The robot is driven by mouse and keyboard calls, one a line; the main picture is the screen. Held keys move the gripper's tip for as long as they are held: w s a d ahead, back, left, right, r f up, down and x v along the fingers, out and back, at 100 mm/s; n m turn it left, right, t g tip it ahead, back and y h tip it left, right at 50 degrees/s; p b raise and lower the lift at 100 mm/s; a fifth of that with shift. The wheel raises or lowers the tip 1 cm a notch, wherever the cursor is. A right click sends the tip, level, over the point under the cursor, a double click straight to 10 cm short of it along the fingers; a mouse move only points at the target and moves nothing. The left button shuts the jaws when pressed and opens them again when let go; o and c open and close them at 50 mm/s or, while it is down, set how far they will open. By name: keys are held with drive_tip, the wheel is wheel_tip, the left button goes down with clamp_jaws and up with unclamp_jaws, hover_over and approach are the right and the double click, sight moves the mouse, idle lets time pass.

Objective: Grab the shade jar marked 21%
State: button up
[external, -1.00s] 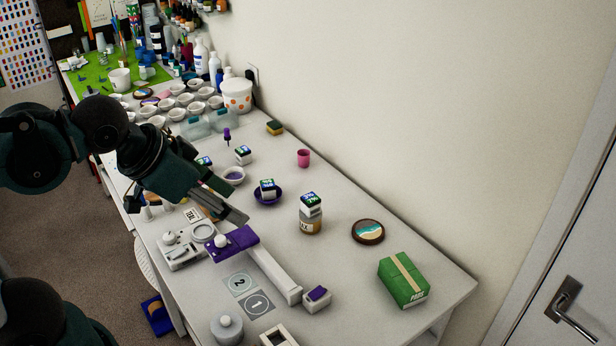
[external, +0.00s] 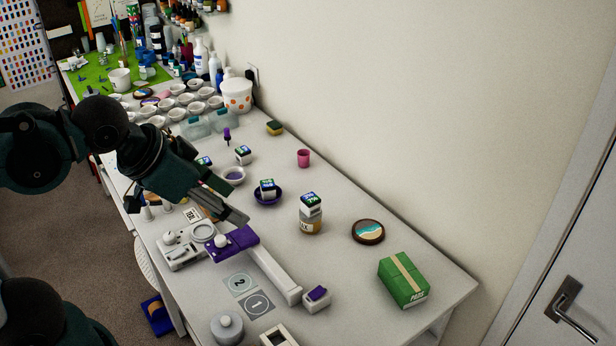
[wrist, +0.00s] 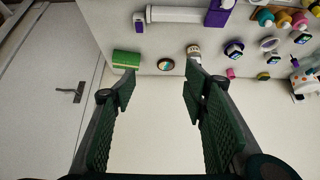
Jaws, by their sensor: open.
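Several small white jars with blue-green printed tops stand on the table; I cannot read a 21% mark on any. One jar (external: 309,199) sits on top of an amber-and-white container (external: 311,222). Another jar (external: 267,186) sits in a purple bowl (external: 267,198). A third jar (external: 243,153) stands farther back, and one more (external: 204,161) is partly hidden by my arm. My gripper (external: 240,217) is open and empty, above the table near a purple-topped device. In the wrist view my gripper (wrist: 158,90) shows spread fingers with nothing between them.
A white device with a purple plate (external: 234,243) and long bar lies below my gripper. A round coaster (external: 368,231), green package (external: 403,283) and pink cup (external: 303,158) stand right and behind. Small white cups crowd the back. The table around the coaster is clear.

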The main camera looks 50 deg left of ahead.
drive_tip(key=w+a+r+n+g+y, duration=0.1)
drive_tip(key=w+a+r+n, duration=0.15)
drive_tip(key=w+a, duration=0.35)
drive_tip(key=w+a+r+n+g, duration=0.1)
drive_tip(key=w+a+n, duration=0.25)
drive_tip(key=w, duration=0.35)
drive_tip(key=n+g+h+b, duration=0.1)
drive_tip(key=n+g+b, duration=0.3)
drive_tip(key=n, duration=0.8)
hover_over(243, 149)
drive_tip(key=p, duration=0.2)
drive_tip(key=shift+g, duration=0.6)
drive_tip(key=f, duration=2.7)
drive_tip(key=shift+w+d+f, duration=0.1)
drive_tip(key=shift+d+f, duration=0.05)
drive_tip(key=shift+d, duration=0.05)
drive_tip(key=shift+a+f, duration=0.25)
drive_tip(key=shift+f, duration=1.3)
